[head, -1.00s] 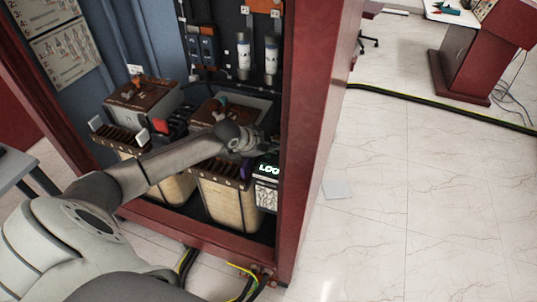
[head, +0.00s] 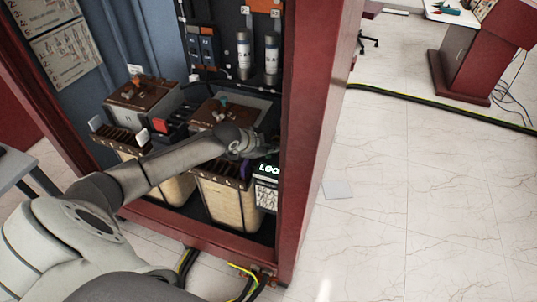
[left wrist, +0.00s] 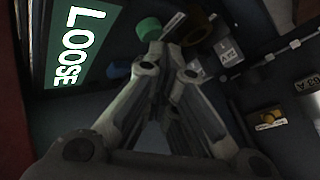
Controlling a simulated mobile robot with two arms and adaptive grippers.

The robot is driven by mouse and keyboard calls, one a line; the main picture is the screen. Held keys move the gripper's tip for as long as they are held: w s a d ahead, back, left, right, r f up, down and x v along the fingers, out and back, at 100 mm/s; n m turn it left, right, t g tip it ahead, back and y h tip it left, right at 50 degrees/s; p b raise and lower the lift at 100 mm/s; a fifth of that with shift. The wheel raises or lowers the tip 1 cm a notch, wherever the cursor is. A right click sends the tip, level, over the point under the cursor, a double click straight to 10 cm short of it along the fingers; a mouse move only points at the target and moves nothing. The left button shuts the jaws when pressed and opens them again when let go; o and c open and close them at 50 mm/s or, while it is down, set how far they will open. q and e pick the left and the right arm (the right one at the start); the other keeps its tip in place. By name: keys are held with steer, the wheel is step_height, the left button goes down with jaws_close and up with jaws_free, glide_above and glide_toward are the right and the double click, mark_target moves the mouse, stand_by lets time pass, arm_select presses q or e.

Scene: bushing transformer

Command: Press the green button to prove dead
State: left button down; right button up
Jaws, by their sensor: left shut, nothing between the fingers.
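The green button (left wrist: 149,28) shows in the left wrist view, just beyond and left of the fingertips of my left gripper (left wrist: 170,58). I cannot tell whether the fingertips touch it. The gripper's fingers are shut with nothing between them. Left of the button is a display (left wrist: 75,50) reading "LOOSE" in white on green. In the head view my left gripper (head: 262,150) reaches into the red cabinet, just above the lit display (head: 268,169). The button is hidden there. My right gripper is in neither current view.
The cabinet's red right post (head: 318,130) stands close to the right of the gripper. Transformer blocks with brown tops (head: 143,92) sit below and behind the arm. Cables (head: 240,285) run out at the cabinet's foot. The tiled floor to the right is mostly clear.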

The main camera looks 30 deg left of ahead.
mark_target(271, 158)
stand_by(0.3)
arm_select(q)
steer(key=shift+f, duration=0.55)
stand_by(0.3)
steer(key=shift+r, duration=0.1)
steer(key=shift+r+p, duration=0.6)
steer(key=shift+r, duration=0.2)
step_height(271, 158, up, 5)
steer(key=p, duration=0.5)
stand_by(0.4)
